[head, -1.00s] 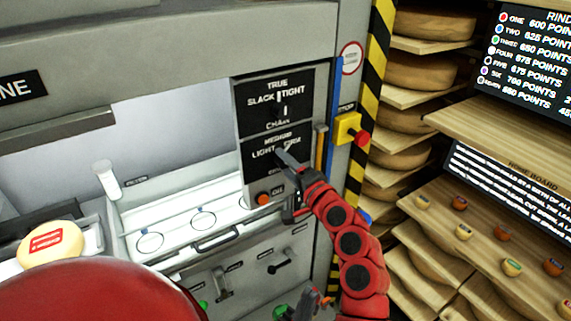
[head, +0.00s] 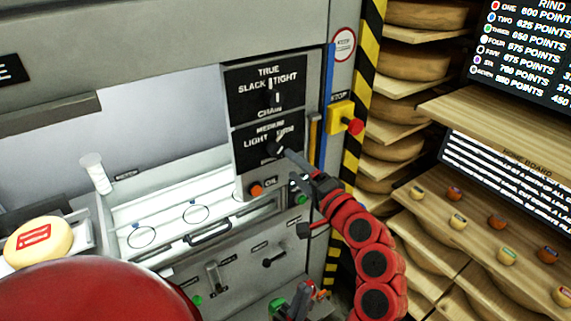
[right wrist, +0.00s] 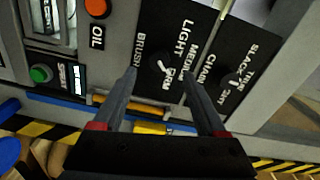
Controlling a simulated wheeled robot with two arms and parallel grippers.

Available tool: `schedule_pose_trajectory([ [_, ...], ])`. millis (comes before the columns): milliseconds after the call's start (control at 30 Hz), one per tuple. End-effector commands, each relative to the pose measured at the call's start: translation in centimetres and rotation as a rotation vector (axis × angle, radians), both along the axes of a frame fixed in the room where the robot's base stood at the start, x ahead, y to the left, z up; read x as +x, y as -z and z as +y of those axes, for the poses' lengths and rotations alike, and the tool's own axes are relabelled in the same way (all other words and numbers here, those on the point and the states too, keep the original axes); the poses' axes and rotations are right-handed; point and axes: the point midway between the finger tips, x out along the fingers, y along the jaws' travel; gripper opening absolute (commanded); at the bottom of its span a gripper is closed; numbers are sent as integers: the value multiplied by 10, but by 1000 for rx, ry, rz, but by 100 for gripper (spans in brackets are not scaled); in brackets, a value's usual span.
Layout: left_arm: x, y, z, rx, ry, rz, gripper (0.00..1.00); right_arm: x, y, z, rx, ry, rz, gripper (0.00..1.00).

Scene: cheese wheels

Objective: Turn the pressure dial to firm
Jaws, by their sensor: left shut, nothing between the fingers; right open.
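The pressure dial (head: 274,150) is on the lower black panel (head: 246,156), marked LIGHT, MEDIUM and FIRM. In the right wrist view, the dial (right wrist: 160,64) has a white pointer aimed toward the FIRM label. My right gripper (head: 287,152) is at the lower right of the dial in the head view. In the right wrist view, my right gripper (right wrist: 160,72) is open, with its fingers on either side of the dial and apart from it. My left gripper (head: 300,297) is shut and empty, low in front of the machine.
A chain panel (head: 265,92) marked SLACK, TRUE and TIGHT is above the dial. An orange button (head: 256,189) is below it. A yellow stop box with a red button (head: 354,126) is to the right. Shelves of cheese wheels (head: 405,49) stand beyond the striped post.

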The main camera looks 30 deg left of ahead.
Motion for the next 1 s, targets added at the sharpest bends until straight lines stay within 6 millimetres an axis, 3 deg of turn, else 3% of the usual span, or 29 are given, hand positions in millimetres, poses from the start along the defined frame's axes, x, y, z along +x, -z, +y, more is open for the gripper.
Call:
schedule_pose_trajectory([
  [300,0,21,0,0,0,0,0,-22,3,-55,4,4,-1,74],
  [500,0,28,0,0,0,0,0,-32,2,-81,2,4,0,74],
  [700,0,30,0,0,0,0,0,-38,1,-92,0,2,2,74],
  [1000,0,30,0,0,0,0,0,-38,1,-93,-1,1,3,74],
])
